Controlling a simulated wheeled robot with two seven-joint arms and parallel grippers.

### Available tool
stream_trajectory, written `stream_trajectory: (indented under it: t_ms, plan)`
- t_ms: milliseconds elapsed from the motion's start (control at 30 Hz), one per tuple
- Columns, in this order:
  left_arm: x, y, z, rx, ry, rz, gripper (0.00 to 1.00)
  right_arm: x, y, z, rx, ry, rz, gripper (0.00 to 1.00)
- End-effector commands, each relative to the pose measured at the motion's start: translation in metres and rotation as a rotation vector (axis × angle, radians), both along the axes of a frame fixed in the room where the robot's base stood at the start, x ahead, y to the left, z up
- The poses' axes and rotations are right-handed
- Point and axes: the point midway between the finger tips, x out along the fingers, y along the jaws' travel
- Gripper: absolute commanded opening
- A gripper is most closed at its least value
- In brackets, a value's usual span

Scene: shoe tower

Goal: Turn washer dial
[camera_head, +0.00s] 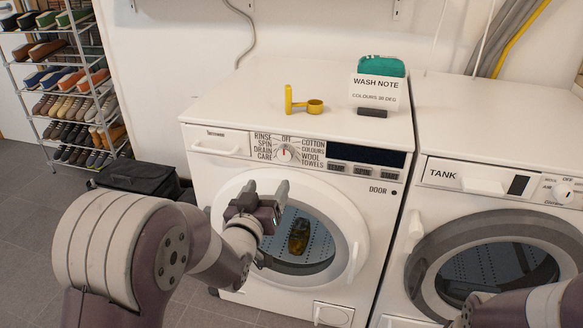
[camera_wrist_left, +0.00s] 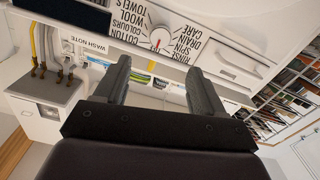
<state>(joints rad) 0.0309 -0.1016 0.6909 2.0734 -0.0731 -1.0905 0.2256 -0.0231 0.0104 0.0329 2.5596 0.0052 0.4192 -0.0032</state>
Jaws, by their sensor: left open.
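The washer (camera_head: 345,162) stands in the middle of the head view with its round door shut. Its dial (camera_head: 284,153) is a white knob with a red mark, ringed by printed words such as OFF, COTTON, COLOURS, WOOL and RINSE. The dial (camera_wrist_left: 160,38) also shows in the left wrist view, beyond the fingertips. My left gripper (camera_head: 262,193) is open and empty, in front of the washer's door and below the dial, not touching the dial. Its two fingers (camera_wrist_left: 160,85) show apart in the left wrist view.
A sign reading WASH NOTE, COLOURS 30 DEG (camera_head: 377,90) and a yellow scoop (camera_head: 304,104) are on the washer top. A brown item (camera_head: 299,237) shows through the door glass. A second machine (camera_head: 470,125) stands at right, a shoe rack (camera_head: 62,80) at left.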

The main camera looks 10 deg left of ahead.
Motion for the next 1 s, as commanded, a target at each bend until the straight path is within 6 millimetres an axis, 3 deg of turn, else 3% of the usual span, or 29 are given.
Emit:
stream_trajectory:
  t_ms: [500, 667, 933, 967, 1000]
  plan:
    - [0.110, -0.004, -0.002, -0.005, -0.003, 0.000, 0.69, 0.000, 0.000, -0.026, 0.000, 0.001, 0.000, 0.00]
    - [0.122, -0.004, 0.000, -0.005, -0.003, 0.000, 0.69, 0.000, 0.000, -0.027, 0.000, 0.001, 0.000, 0.00]
    - [0.124, -0.004, 0.000, -0.005, -0.003, 0.000, 0.69, 0.000, 0.000, -0.027, 0.000, 0.001, 0.000, 0.00]
    - [0.124, -0.004, 0.000, -0.005, -0.003, 0.000, 0.63, 0.000, 0.000, -0.027, 0.000, 0.001, 0.000, 0.00]
    - [0.124, -0.004, 0.000, -0.005, -0.003, 0.000, 0.50, 0.000, 0.000, -0.027, 0.000, 0.001, 0.000, 0.00]
